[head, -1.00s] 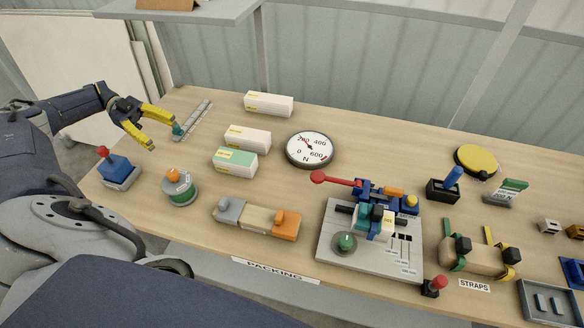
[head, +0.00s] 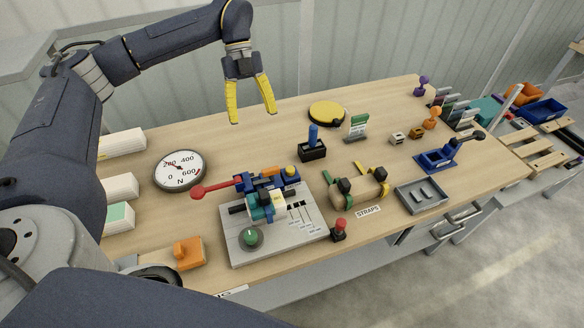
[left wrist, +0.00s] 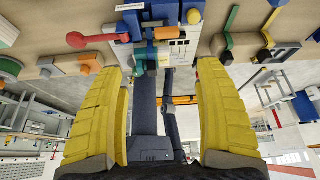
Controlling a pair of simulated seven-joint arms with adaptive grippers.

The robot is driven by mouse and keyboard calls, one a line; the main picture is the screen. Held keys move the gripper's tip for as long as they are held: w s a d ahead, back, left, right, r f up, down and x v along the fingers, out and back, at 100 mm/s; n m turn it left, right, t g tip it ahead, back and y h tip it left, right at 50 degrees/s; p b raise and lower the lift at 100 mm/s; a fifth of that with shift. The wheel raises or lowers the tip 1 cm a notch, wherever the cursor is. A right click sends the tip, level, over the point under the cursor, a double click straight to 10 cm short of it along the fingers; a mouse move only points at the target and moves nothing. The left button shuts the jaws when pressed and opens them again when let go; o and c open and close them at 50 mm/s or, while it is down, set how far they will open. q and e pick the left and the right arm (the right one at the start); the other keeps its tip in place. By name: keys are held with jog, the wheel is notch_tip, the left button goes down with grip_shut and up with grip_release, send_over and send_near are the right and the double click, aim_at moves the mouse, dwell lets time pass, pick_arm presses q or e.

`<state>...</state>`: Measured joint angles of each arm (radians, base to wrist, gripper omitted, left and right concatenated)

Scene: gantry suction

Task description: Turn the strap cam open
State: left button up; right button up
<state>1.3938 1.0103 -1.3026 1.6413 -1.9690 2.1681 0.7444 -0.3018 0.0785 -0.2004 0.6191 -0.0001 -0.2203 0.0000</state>
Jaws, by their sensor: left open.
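The strap block is a beige block (head: 360,191) on the bench behind the STRAPS label (head: 367,211). It carries a green strap (head: 328,178), a yellow strap (head: 383,186) and two black cam knobs (head: 345,186). The block also shows upside down at the upper right of the left wrist view (left wrist: 241,42). My left gripper (head: 253,116) is open and empty, hanging above the back of the bench, left of the strap block and well apart from it. Its yellow fingers frame the left wrist view (left wrist: 163,75). My right gripper is not in view.
A grey fixture plate (head: 277,245) with a red lever (head: 212,189) stands left of the strap block. A blue-handled switch (head: 313,145) stands behind it, a red-topped joystick (head: 339,230) in front and a grey tray (head: 421,196) to the right.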

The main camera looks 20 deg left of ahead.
pick_arm(q)
jog(key=d, duration=0.2)
send_near(270, 169)
jog(key=x, duration=1)
dwell(0.3)
jog(key=c, duration=1.2)
